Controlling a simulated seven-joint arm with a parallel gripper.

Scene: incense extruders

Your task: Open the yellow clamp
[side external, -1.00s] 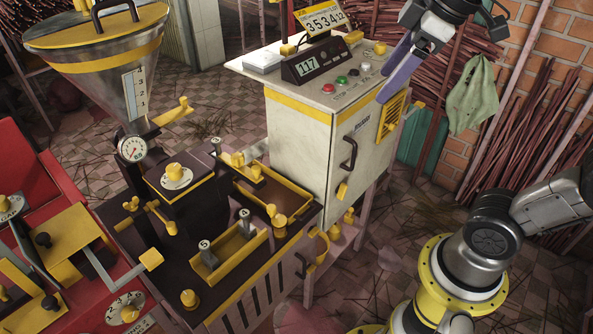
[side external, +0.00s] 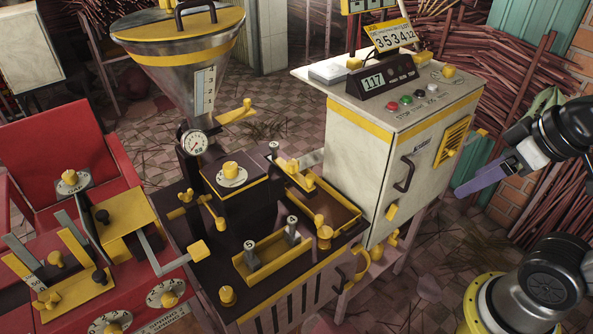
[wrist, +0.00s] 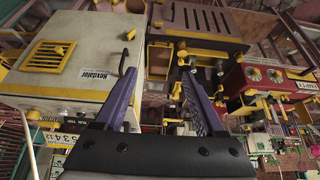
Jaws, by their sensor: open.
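My gripper (side external: 484,180) has long purple fingers and hangs to the right of the white control cabinet, well away from the extruder. In the wrist view, the two purple fingers (wrist: 158,72) are spread apart with nothing held between them. Yellow wing-like clamp parts (side external: 186,198) sit at the left of the dark extruder block (side external: 235,205), below the gauge. Other yellow knobs and levers stand nearby, and I cannot tell for certain which one is the yellow clamp. The extruder's slatted dark body (wrist: 200,25) shows at the top of the wrist view, beyond the fingers.
The white cabinet (side external: 365,175) with buttons and displays stands between my gripper and the extruder. A metal hopper (side external: 185,85) rises above the extruder. A red machine (side external: 95,220) stands at left. Incense bundles (side external: 555,200) lean at right.

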